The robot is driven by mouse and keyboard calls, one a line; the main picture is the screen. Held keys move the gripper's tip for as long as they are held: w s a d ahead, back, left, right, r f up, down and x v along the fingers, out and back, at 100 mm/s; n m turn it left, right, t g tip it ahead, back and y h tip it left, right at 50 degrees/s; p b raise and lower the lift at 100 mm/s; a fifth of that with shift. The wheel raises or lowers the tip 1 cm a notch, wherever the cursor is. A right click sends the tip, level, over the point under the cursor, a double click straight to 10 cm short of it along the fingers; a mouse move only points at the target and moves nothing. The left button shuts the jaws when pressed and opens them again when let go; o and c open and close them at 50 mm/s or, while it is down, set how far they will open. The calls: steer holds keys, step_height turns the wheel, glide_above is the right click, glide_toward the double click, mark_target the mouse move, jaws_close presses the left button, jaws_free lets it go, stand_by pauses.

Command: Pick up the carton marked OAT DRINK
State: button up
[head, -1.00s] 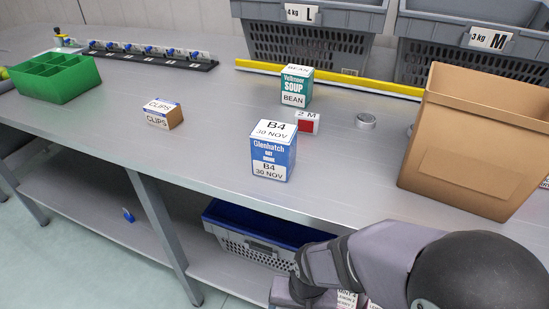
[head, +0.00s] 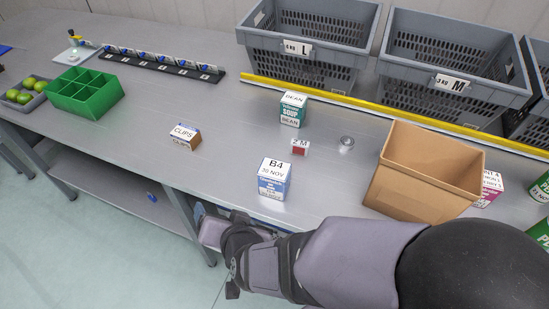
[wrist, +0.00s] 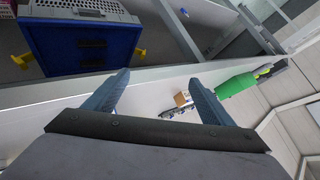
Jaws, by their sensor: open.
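The oat drink carton (head: 274,178) stands upright near the front edge of the grey bench in the head view. It is blue and white, with B4 and 30 NOV on its white top; its smaller print is hard to read now. My gripper (wrist: 158,80) is open and empty in the wrist view, its two fingers spread. In the head view my arm reaches left in front of the bench edge, left of and nearer than the carton, not touching it. I cannot make out the fingertips there. The carton is not seen in the wrist view.
A green and white soup box (head: 292,109), a small red and white box (head: 300,147) and a tin (head: 346,142) stand behind the carton. A clips box (head: 185,136) is left, a brown bin (head: 421,185) right. A blue crate (wrist: 85,48) sits below.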

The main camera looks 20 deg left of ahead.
mark_target(272, 186)
step_height(272, 186, up, 11)
steer(key=t+p, duration=0.2)
steer(key=p, duration=0.4)
steer(key=w+d+r+m+t+h+p, duration=0.1)
steer(key=w+d+r+t+h, duration=0.15)
steer(key=w+r+t, duration=0.3)
steer(key=w+d+f+t+h+b, duration=0.1)
steer(key=d+f+b, duration=0.1)
steer(key=f+b, duration=0.2)
steer(key=w+d+f+t+h+b, duration=0.1)
steer(key=w+f+b, duration=0.1)
steer(key=f+b, duration=0.2)
steer(key=w+d+f+t+h+b, duration=0.1)
steer(key=d+f+t+h+b, duration=0.1)
steer(key=f+b, duration=0.2)
steer(key=shift+w+d+b, duration=0.15)
steer(key=shift+d+b, duration=0.15)
steer(key=shift+b, duration=0.1)
steer(key=shift+f+b, duration=0.8)
steer(key=shift+f, duration=0.5)
steer(key=shift+w+r+h, duration=0.1)
steer(key=shift+w+h, duration=0.15)
steer(key=shift+w, duration=0.2)
steer(key=shift+w+a+p, duration=0.2)
steer(key=shift+w+p, duration=0.25)
steer(key=shift+w, duration=1.2)
steer(key=shift+w+a+p, duration=0.15)
steer(key=shift+w+p, duration=0.25)
steer(key=shift+w, duration=1.2)
steer(key=c, duration=1.4)
